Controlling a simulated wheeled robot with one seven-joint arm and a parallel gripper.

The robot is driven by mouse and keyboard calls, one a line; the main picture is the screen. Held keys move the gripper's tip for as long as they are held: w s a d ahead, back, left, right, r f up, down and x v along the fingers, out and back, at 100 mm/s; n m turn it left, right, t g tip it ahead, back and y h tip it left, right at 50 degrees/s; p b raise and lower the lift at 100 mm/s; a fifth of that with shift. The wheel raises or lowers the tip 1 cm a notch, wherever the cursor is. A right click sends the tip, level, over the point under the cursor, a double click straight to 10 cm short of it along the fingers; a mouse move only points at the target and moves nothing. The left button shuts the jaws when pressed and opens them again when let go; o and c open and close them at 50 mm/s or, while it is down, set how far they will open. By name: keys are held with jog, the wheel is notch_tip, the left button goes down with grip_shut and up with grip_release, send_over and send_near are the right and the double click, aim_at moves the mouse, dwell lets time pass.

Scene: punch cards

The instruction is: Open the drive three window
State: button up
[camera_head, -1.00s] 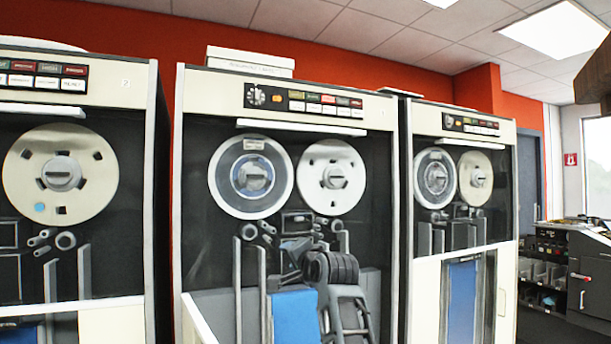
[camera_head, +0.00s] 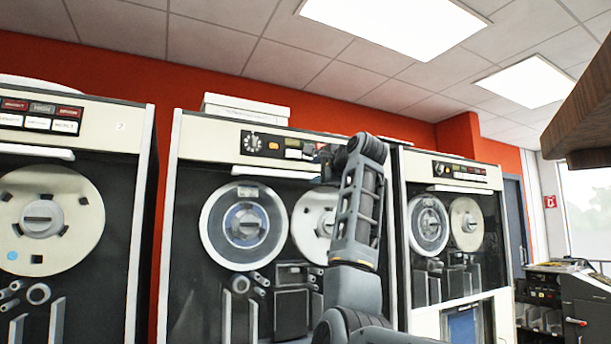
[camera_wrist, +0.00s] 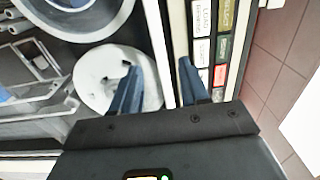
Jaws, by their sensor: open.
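The middle tape drive (camera_head: 182,140) stands upright, with two reels behind its dark window (camera_head: 185,275). A white handle bar (camera_head: 278,172) runs along the window's top, just under the button panel; the window looks closed. My gripper (camera_head: 325,160) is raised at the right end of this bar, partly hidden by my arm. In the wrist view my gripper (camera_wrist: 156,66) is open, its two dark blue fingers on either side of the white bar (camera_wrist: 155,28). The reel (camera_wrist: 95,82) lies left of it and the buttons (camera_wrist: 202,50) right. Whether the fingers touch the bar I cannot tell.
A similar drive (camera_head: 140,185) stands at the left and another (camera_head: 400,240) at the right. A white box (camera_head: 245,108) lies on top of the middle drive. A brown overhanging thing (camera_head: 585,110) is at the upper right.

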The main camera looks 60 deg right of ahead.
aim_at(305, 175)
jog(key=p+x, duration=0.2)
jog(key=x, duration=0.4)
jog(key=shift+w+d, duration=0.15)
jog(key=shift+w, duration=0.15)
jog(key=shift+c, duration=0.3)
jog(key=shift+f, duration=0.1)
grip_shut()
